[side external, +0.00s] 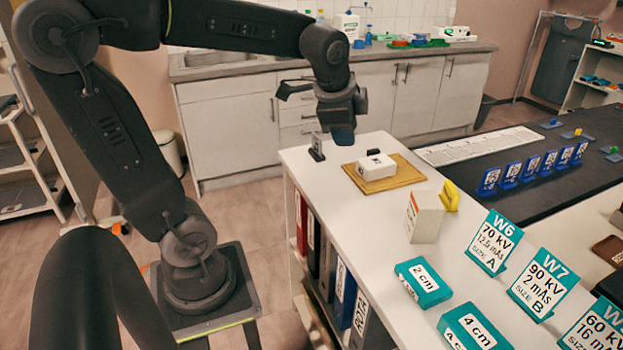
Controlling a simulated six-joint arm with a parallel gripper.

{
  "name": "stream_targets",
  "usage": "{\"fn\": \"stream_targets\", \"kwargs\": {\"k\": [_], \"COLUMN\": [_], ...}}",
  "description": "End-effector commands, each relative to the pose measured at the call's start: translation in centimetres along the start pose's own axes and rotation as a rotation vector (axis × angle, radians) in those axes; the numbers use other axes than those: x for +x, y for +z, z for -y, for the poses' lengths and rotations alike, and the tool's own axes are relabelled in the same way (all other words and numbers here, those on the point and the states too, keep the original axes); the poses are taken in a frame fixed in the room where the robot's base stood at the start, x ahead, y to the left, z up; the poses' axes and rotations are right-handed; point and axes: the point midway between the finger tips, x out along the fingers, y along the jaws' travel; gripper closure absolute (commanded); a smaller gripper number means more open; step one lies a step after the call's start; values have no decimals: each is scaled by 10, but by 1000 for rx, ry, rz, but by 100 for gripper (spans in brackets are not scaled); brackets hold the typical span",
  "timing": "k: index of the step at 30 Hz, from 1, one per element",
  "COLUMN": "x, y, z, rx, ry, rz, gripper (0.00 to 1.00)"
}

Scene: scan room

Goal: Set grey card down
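My gripper (342,136) points down above the back left part of the white counter (312,166). Its fingers show as one dark, bluish block, so I cannot tell whether they are apart or closed, or whether anything is between them. A small grey card (317,142) with a dark foot stands upright near the counter's back left edge, just left of my gripper in the picture. It looks apart from the fingers, though the depth between them is hard to judge. The markings on this card are too small to read.
A white box (376,165) sits on a tan board (404,181) just right of and below my gripper. A beige block (424,216) and yellow piece (450,196) stand farther right. Teal blocks (423,283) and teal signs (493,243) fill the front right. Blue card stands (530,168) line the dark table.

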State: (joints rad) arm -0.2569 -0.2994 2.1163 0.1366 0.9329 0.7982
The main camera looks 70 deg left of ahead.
Motion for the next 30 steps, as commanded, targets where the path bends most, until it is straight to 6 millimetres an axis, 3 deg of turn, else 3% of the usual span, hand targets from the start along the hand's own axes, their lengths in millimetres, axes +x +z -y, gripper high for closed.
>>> {"fn": "stream_targets", "kwargs": {"k": [1, 3, 6, 10, 15, 30], "x": [-12, -22, -30, -33, -33, -33], "y": [2, 7, 16, 27, 32, 32], "z": [-29, -62, -101, -131, -144, -143], "rx": [-94, -241, -419, -573, -648, -649], "ry": [8, 34, 80, 130, 157, 156], "rz": [-46, -97, -150, -185, -195, -194], "gripper": [71, 71, 71, 71, 71, 71]}}
